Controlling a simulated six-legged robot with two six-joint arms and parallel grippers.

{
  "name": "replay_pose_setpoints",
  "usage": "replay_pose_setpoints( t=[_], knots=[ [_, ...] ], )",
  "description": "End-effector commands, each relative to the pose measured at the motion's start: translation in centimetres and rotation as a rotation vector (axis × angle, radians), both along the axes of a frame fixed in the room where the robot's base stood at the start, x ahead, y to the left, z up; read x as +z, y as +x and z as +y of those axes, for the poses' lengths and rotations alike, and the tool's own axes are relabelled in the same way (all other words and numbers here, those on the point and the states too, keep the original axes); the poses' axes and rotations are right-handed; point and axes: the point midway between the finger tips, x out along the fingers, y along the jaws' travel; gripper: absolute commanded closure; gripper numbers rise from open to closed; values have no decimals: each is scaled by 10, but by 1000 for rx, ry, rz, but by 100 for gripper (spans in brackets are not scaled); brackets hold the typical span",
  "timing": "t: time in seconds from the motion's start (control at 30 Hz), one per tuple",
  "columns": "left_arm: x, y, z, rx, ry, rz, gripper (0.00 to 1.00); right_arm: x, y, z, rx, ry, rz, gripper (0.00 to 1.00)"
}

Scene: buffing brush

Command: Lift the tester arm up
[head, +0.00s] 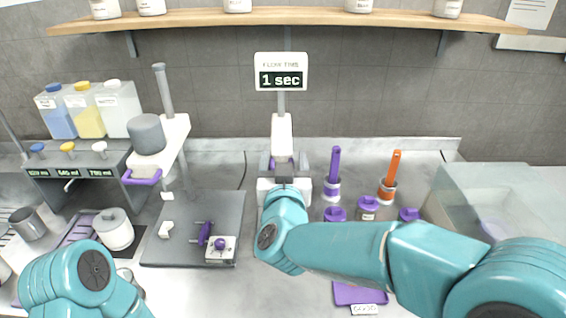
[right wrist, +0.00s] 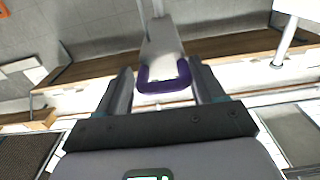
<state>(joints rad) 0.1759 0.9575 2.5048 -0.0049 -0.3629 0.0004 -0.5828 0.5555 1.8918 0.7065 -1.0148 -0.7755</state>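The tester arm is a white bar (head: 282,133) on the bench at the centre, below a display reading "1 sec". In the right wrist view, the white bar (right wrist: 160,40) ends in a purple U-shaped handle (right wrist: 148,82). My right gripper (head: 284,160) is at its near end. The two fingers (right wrist: 162,70) stand apart, one on each side of the handle, with gaps visible beside it. Whether the handle lies fully between the fingertips in depth is hard to tell. My left gripper is out of view; only part of my left arm shows at the lower left.
A similar white stand with a grey cylinder (head: 148,133) is at the left. A dark mat (head: 180,251) holds small white and purple parts. Purple (head: 335,165) and orange (head: 395,168) handled tools stand right of centre. A clear bin (head: 480,195) is at the right.

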Motion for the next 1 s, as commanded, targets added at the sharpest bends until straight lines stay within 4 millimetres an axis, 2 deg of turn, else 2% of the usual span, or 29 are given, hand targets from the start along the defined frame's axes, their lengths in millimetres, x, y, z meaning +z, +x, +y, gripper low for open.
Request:
replay_pose_setpoints(
  t=[0.23, 0.37, 0.47, 0.8, 1.0],
  knots=[
    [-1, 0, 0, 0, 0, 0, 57, -3, -1, 1, 3, -2, 5, 32],
    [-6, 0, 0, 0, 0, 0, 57, -4, -13, 2, 5, -2, 5, 32],
    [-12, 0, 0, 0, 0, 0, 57, -5, -33, 2, 6, -2, 4, 32],
    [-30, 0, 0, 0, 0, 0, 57, -4, -122, 3, 7, -2, 2, 32],
    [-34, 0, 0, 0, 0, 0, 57, -3, -154, 3, 4, -1, 3, 32]
  ],
)
